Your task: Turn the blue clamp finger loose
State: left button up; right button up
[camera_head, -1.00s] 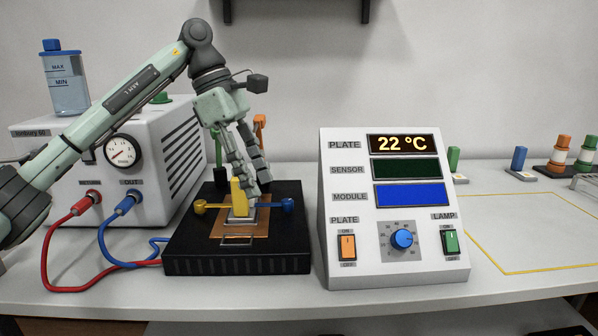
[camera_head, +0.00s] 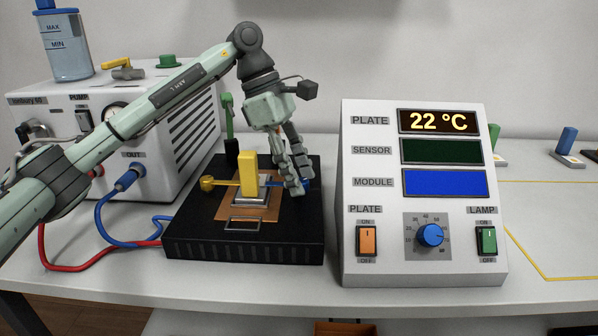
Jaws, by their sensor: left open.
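The blue clamp finger (camera_head: 306,184) is on the right side of the black plate (camera_head: 190,232). Most of it is hidden behind my left gripper; a bit of its blue knob shows beside the fingertips. My left gripper (camera_head: 297,190) points down at this knob with its fingers open. I cannot tell whether they touch or straddle it. The yellow clamp finger (camera_head: 222,183) reaches from the left side of the plate toward the middle. An upright yellow block (camera_head: 248,173) stands at the middle by the grey module (camera_head: 266,184). My right gripper is not in view.
The white control box (camera_head: 380,270) stands close on the right of the plate and reads 22 °C. A white pump unit (camera_head: 190,125) with red and blue hoses stands at the left. A green upright lever (camera_head: 228,115) rises behind the plate.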

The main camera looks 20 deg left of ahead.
pick_arm(q)
jog(key=shift+c, duration=0.2)
grip_shut()
